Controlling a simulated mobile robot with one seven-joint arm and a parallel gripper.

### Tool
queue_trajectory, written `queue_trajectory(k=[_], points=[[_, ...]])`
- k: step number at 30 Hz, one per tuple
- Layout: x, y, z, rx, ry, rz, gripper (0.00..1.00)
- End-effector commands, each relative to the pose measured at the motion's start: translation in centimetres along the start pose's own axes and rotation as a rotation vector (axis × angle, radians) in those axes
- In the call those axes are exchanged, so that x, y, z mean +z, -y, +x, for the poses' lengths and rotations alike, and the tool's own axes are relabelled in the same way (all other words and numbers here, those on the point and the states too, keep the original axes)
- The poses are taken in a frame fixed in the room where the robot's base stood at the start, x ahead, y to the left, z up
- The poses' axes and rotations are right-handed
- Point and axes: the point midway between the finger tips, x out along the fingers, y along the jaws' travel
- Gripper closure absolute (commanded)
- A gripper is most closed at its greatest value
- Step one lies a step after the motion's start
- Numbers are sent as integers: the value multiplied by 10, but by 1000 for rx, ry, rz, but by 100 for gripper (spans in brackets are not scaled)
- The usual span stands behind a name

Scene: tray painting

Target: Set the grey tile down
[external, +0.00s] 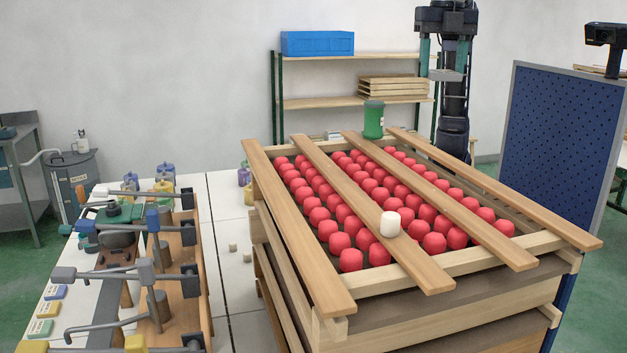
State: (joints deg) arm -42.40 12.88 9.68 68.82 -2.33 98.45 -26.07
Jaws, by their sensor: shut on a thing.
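My gripper (443,68) is raised at the top right, above and beyond the far end of the tray stack. Its green fingers point down and are shut on the grey tile (446,75), a thin flat piece held roughly level between the fingertips. The tile is in the air and appears clear of the planks and shelf. Part of my arm shows behind it.
A wooden tray (455,262) of red blocks tops a stack, with several planks (459,212) across it. A green can (373,122) and white cylinder (390,224) stand there. Shelves (340,102) are behind, a blue perforated panel (563,135) right, a cluttered bench left.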

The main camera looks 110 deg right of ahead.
Motion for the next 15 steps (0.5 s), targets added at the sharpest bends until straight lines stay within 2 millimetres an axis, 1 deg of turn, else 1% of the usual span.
queue_trajectory(k=[1,3,9,12,15], points=[[20,-5,-2,2,0,-19,68],[42,-10,-2,2,0,-55,68],[99,-18,0,0,0,-146,68],[118,-19,2,-1,-1,-179,68],[131,-20,4,-1,-1,-202,68]])
